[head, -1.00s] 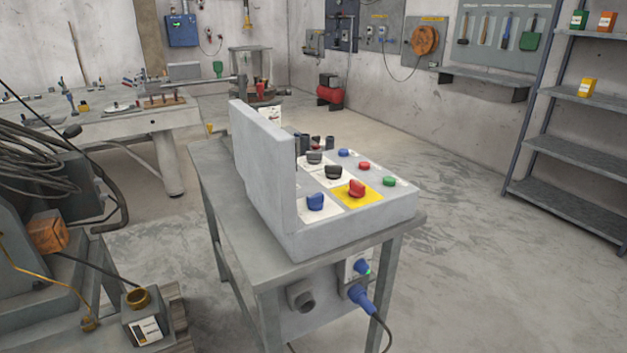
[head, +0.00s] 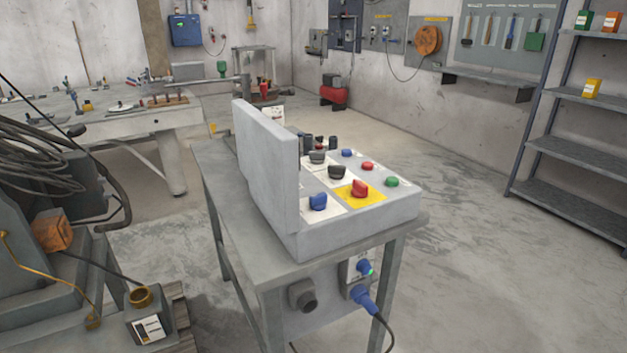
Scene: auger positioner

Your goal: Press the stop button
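A grey control box (head: 370,218) with a tall back plate (head: 266,165) stands on a metal table (head: 217,183). Its sloped top carries a red knob (head: 360,188) on a yellow plate, a small red button (head: 367,166), a green button (head: 392,182) and a small blue button (head: 347,153). A blue knob (head: 318,201) and two black knobs (head: 337,172) sit on white plates. No label naming the stop button is readable. Neither of my grippers is in view.
Blue plugs (head: 362,296) with a cable hang below the table's front. A machine with coiled cables (head: 40,155) stands at the left. A long workbench (head: 150,122) is behind it, and shelves (head: 575,145) are at the right. The floor right of the table is clear.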

